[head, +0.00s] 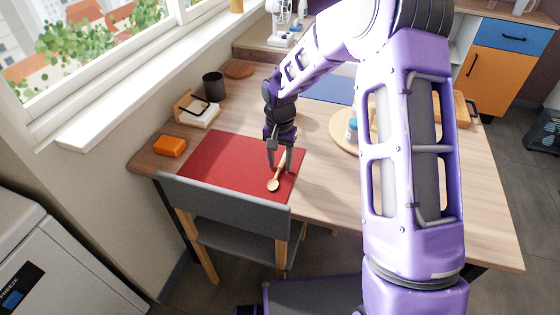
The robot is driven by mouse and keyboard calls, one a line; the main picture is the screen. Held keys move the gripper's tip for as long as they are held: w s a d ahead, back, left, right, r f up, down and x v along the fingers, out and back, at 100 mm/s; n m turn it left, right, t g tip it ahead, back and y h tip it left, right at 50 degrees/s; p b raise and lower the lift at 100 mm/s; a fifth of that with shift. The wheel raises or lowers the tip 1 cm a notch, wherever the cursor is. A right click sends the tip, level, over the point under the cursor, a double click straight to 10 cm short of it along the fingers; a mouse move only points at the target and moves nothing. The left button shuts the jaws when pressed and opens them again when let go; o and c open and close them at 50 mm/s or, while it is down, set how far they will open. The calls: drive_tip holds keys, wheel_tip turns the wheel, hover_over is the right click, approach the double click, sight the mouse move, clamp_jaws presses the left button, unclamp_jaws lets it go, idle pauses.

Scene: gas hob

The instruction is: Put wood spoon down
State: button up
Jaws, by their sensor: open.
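The wood spoon (274,183) is at the right part of the red placemat (225,165) on the wooden table, its bowl toward the front and its handle running up between my gripper's fingers. It appears to lie on the mat, though I cannot tell whether it fully touches it. My gripper (279,165) points down over the spoon, its fingers apart on either side of the handle. Part of the handle's upper end is hidden by the gripper.
A grey chair (225,205) stands at the table's front edge. An orange block (169,146), a napkin holder (197,110) and a dark cup (213,85) are on the left. A round board (343,137) with small items is to the right. The table's front right is clear.

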sight(280, 166)
wheel_tip(280, 166, up, 12)
drive_tip(key=p, duration=0.1)
drive_tip(key=shift+p, duration=0.3)
idle(0.3)
